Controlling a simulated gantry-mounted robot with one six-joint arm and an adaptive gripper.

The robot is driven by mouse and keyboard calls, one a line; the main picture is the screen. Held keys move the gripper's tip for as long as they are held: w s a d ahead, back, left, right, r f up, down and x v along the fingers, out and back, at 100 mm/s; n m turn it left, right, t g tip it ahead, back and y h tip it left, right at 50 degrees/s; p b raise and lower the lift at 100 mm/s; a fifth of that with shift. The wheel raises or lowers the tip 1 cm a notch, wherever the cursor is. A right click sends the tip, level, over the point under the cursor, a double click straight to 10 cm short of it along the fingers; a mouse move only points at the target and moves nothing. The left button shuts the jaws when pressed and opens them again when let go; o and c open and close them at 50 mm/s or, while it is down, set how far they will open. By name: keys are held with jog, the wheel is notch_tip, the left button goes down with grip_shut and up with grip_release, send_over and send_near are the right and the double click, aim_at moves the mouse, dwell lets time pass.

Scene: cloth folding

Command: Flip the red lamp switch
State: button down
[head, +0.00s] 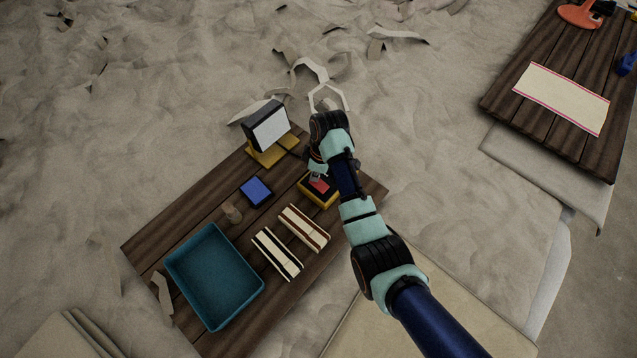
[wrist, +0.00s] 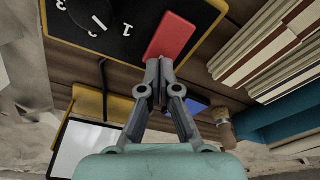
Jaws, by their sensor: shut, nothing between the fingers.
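The red switch (head: 318,185) sits on a yellow-edged black box (head: 326,199) on the wooden table, partly hidden by my arm in the head view. In the wrist view the red switch (wrist: 171,37) is a red block on the black panel (wrist: 118,28), beside a dial with white numbers. The lamp (head: 269,126) with a white face and yellow base stands at the table's far end. My gripper (wrist: 158,64) is shut and empty, its fingertips at the near edge of the red switch. I cannot tell whether they touch it.
On the table (head: 150,241) are a teal tray (head: 258,292), a blue block (head: 256,190), a small brush (head: 232,212) and two striped folded cloths (head: 304,228) (head: 277,253). Another wooden table (head: 508,90) with a flat cloth (head: 562,97) stands at the upper right.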

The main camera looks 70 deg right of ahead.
jog(key=shift+f+b, duration=0.4)
jog(key=shift+f, duration=0.25)
jog(key=shift+r, duration=0.1)
notch_tip(320, 180, up, 2)
jog(key=p, duration=0.2)
jog(key=shift+r+p, duration=0.25)
jog(key=shift+p, duration=0.15)
jog(key=shift+r, duration=2.2)
